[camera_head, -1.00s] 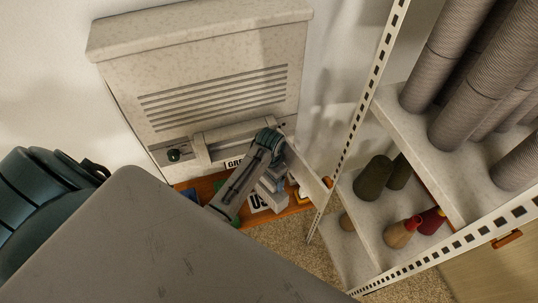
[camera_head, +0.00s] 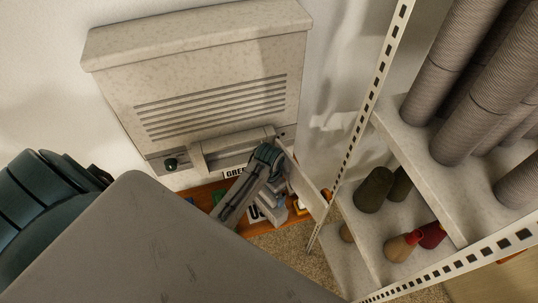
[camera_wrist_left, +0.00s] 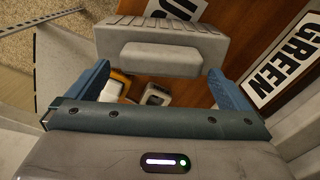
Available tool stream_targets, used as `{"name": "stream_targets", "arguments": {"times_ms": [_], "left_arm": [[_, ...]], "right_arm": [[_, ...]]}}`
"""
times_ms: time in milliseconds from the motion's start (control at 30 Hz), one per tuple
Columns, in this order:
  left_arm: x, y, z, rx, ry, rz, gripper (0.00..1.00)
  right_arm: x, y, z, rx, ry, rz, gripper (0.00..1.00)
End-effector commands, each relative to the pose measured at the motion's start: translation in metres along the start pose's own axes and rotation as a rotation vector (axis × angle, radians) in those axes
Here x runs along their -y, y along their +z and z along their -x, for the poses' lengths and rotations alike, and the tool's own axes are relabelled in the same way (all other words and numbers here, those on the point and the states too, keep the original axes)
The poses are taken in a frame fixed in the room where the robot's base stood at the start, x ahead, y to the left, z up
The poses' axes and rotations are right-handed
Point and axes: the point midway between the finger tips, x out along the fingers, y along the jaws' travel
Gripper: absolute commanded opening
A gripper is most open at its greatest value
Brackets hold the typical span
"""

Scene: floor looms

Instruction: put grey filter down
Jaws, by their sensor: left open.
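A grey block that looks like the grey filter (camera_wrist_left: 160,48) lies on the orange-brown surface (camera_wrist_left: 235,30) in the left wrist view, in front of the gripper, partly over a white label with black letters. My left gripper (camera_wrist_left: 159,78) is open, with its two blue fingers spread near the block's near side and no grip on it. In the head view the left gripper (camera_head: 277,184) is low beside the wall cabinet, and a grey block (camera_head: 270,209) shows partly below it. The arm hides part of the surface. The right gripper is not visible.
A "GREEN" label (camera_wrist_left: 284,62) lies right of the block. Small yellow-white (camera_wrist_left: 116,86) and grey (camera_wrist_left: 156,95) items lie between the fingers. The speckled cabinet (camera_head: 205,75) stands behind; a perforated shelf post (camera_head: 362,115) and shelves with cones (camera_head: 374,190) stand at the right.

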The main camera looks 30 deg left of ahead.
Motion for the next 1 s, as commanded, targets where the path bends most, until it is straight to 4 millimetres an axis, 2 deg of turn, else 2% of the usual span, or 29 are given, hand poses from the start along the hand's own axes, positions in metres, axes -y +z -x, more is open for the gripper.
{"name": "stream_targets", "arguments": {"times_ms": [300,500,667,1000], "left_arm": [[0.000,-0.001,0.066,-0.005,-0.002,0.000,1.00],[0.000,-0.001,0.093,-0.003,0.000,-0.001,1.00],[0.000,0.000,0.100,-0.001,0.000,-0.001,1.00],[0.000,0.001,0.100,0.000,0.000,0.000,1.00]], "right_arm": [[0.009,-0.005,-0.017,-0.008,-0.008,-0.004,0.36],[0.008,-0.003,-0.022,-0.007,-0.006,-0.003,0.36],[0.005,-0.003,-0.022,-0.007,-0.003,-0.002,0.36],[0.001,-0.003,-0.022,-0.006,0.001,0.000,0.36]]}}
